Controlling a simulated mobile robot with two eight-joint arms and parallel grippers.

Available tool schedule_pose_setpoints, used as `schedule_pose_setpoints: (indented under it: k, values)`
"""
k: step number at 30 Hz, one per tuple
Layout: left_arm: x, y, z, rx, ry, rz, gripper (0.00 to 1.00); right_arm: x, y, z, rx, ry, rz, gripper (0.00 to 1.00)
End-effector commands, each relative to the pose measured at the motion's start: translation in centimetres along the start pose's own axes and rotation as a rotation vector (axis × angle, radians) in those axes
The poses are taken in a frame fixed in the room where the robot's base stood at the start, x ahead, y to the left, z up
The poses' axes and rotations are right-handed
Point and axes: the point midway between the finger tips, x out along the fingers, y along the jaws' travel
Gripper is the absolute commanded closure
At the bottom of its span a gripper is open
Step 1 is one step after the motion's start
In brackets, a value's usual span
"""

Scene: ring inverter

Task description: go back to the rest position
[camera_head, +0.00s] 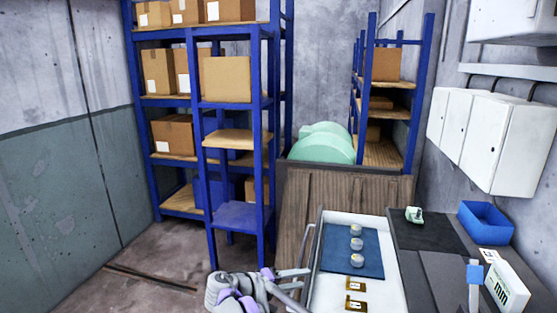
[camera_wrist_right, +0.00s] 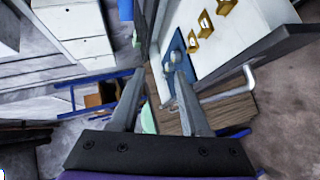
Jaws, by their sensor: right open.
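My right gripper (camera_head: 303,288) is at the bottom of the head view, left of the white tray, with its fingers spread and nothing seen between them. In the right wrist view its two fingers (camera_wrist_right: 160,76) stand apart. My left gripper is not in view. The white tray (camera_head: 330,221) holds a blue mat (camera_head: 336,262) with three small round pale pieces (camera_head: 357,244) in a row. Gold-coloured parts (camera_head: 356,286) lie in the tray near the front; the right wrist view shows three of them (camera_wrist_right: 205,24).
A tray handle (camera_head: 307,250) is close to the right gripper. A wooden crate (camera_head: 335,195) and blue shelving (camera_head: 233,215) stand behind. On the right are a dark bench (camera_head: 425,234), a blue bin (camera_head: 486,222) and a white box (camera_head: 507,285). Floor at left is mostly clear.

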Motion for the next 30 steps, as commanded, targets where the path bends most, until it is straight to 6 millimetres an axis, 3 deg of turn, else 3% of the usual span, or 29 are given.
schedule_pose_setpoints:
  k: [6, 12, 21, 27, 30]
  values:
    - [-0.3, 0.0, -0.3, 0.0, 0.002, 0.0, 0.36, 3.2, 2.2, 7.7, 0.015, -0.05, -0.233, 0.54]
    - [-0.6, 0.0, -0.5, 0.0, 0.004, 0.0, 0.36, 3.8, 2.4, 16.9, 0.086, -0.075, -0.487, 0.54]
    - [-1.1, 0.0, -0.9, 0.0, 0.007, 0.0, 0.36, 0.7, -0.7, 29.5, 0.301, -0.067, -0.821, 0.54]
    - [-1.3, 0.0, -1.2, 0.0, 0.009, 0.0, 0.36, -2.2, -3.9, 35.2, 0.483, -0.038, -0.979, 0.54]
    - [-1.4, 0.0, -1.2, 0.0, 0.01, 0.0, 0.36, -3.1, -5.1, 36.7, 0.551, -0.024, -1.024, 0.54]
